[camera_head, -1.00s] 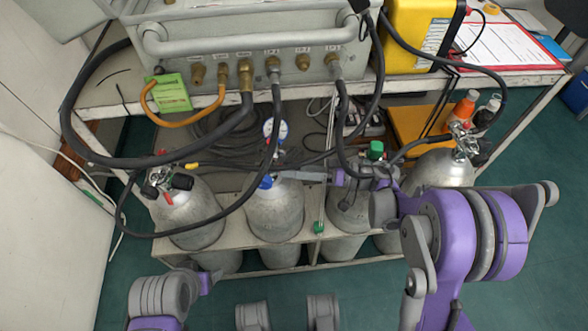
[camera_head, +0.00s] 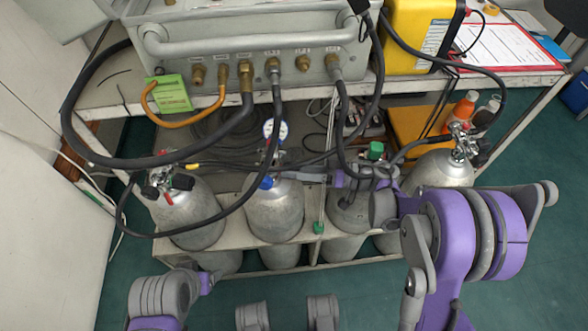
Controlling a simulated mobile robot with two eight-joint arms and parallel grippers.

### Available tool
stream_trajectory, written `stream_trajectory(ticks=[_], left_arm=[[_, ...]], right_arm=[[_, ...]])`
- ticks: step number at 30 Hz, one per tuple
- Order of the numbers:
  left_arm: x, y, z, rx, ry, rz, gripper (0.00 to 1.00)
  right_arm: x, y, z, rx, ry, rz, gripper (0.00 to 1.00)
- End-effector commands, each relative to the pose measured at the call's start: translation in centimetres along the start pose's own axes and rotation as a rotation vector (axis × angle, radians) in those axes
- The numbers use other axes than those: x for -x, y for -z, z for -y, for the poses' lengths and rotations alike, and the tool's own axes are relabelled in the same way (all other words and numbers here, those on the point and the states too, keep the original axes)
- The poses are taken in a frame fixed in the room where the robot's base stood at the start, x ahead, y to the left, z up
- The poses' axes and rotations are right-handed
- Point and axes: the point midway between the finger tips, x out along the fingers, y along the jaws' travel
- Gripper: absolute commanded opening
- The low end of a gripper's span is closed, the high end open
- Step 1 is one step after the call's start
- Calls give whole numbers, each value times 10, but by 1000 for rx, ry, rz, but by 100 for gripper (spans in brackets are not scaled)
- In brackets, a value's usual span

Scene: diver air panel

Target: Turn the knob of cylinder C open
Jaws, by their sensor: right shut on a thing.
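Several grey cylinders stand in a rack under the bench; I cannot read a letter on any of them. The second from the left (camera_head: 273,213) has a blue knob (camera_head: 266,183) and a round gauge (camera_head: 270,128) above its neck. My right gripper (camera_head: 276,179) reaches in from the right, level over the third cylinder (camera_head: 347,214), and is shut on the blue knob. Its fingertips are small and partly lost against the valve. The knob's turn angle cannot be read.
Black hoses (camera_head: 105,160) loop from the grey panel (camera_head: 245,65) across the valves. The left cylinder (camera_head: 185,212) and the right cylinder (camera_head: 441,171) flank the others. A yellow case (camera_head: 415,35) stands on the bench.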

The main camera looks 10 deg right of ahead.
Motion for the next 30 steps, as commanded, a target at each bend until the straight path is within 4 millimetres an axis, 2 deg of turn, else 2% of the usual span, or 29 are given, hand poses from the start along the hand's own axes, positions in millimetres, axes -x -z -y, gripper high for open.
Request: stream_trajectory(ticks=[15,30], left_arm=[[6,1,0,0,0,-1,69],[7,2,0,0,0,-1,69]], right_arm=[[0,0,0,365,-14,15,0],[0,1,0,492,-19,20,0]])
